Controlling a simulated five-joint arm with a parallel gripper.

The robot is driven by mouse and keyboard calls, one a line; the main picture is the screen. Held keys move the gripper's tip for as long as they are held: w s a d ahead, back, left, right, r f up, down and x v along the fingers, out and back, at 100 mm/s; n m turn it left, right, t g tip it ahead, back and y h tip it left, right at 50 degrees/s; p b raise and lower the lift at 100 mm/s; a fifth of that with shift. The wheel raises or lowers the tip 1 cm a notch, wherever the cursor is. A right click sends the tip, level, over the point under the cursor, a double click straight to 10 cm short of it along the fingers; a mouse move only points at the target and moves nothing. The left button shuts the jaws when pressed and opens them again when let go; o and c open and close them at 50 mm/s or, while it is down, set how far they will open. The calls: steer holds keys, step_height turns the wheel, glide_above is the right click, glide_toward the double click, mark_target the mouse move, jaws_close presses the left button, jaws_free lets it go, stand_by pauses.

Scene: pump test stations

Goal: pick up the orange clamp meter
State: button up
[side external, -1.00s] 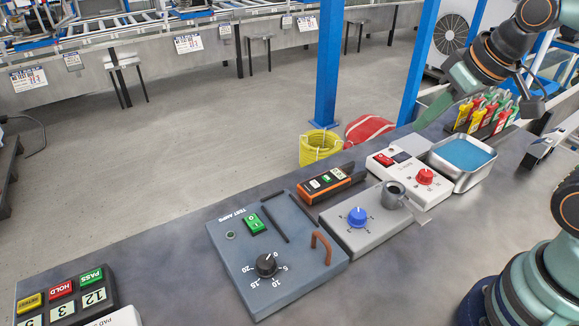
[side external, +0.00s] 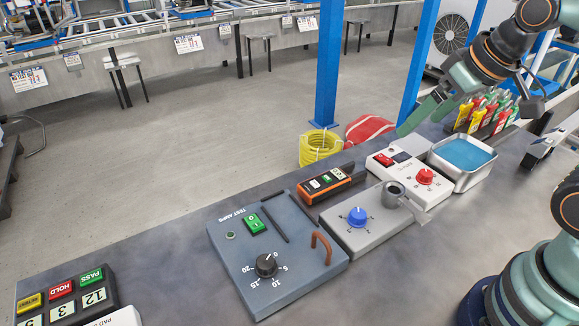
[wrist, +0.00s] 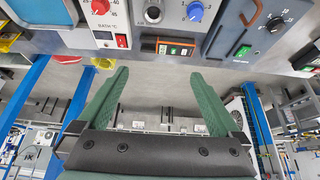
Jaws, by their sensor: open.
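The orange clamp meter (side external: 325,185) lies on the bench behind the grey station with the blue knob, right of the test amps panel. It has a dark face with a green button and pale labels. In the wrist view the meter (wrist: 176,49) shows near the top, beyond the fingertips. My gripper (side external: 420,112) hangs at the upper right, above and to the right of the meter and apart from it. In the wrist view its two green fingers (wrist: 161,72) are spread wide with nothing between them.
The test amps panel (side external: 290,265) has a copper loop. A blue-knob station (side external: 345,238) with a metal cup, a white red-knob box (side external: 405,182), a blue-filled metal tray (side external: 465,180) and a rack of colored tags (side external: 480,115) crowd the bench. A yellow coil (side external: 318,148) is behind.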

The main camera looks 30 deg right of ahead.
steer(key=w+n, duration=0.1)
steer(key=n+g, duration=0.6)
steer(key=n, duration=1.1)
glide_above(329, 176)
step_height(329, 176, down, 13)
step_height(329, 176, down, 12)
steer(key=shift+s+a+r, duration=0.1)
steer(key=shift+r, duration=0.05)
jaws_close()
